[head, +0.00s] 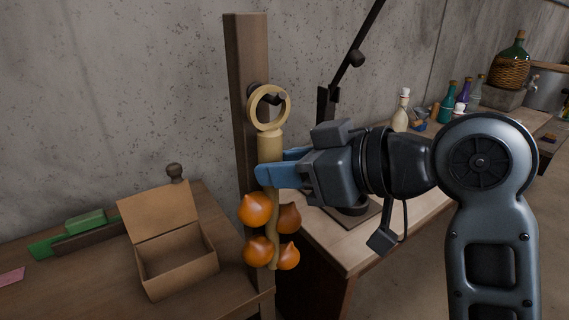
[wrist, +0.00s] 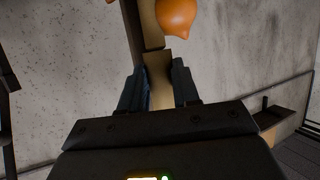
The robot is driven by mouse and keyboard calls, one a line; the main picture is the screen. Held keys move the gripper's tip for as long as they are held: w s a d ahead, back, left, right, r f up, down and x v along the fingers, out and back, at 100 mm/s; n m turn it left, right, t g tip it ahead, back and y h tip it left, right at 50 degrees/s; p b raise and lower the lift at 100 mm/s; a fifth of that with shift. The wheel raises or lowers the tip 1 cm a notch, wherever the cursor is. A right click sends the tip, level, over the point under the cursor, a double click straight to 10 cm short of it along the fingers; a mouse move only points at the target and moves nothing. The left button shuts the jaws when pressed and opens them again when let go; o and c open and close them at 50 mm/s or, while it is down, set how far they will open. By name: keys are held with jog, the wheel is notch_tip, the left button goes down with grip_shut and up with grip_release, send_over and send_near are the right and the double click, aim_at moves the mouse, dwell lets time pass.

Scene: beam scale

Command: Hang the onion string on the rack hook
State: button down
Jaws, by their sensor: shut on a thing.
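The onion string (head: 269,142) hangs upright, with a pale ring at its top and several orange onions (head: 257,208) below. My gripper (head: 266,175) is shut on its tan grip part, under the ring. In the wrist view my gripper (wrist: 159,85) has its fingers on both sides of the tan part, and an onion (wrist: 177,16) shows above. The rack is a dark wooden post (head: 245,90). Its dark hook (head: 264,91) shows partly behind and through the ring. Whether the ring is around the hook or in front of it, I cannot tell.
An open cardboard box (head: 177,262) stands on the left table (head: 105,285), near a green object (head: 85,220). A dark lamp arm (head: 357,58) rises behind my gripper from the right bench (head: 345,255). Bottles (head: 401,110) and a wicker demijohn (head: 511,70) stand further back.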

jog(key=shift+r, duration=0.1)
jog(key=c, duration=0.7)
grip_release()
jog(key=shift+c, duration=0.2)
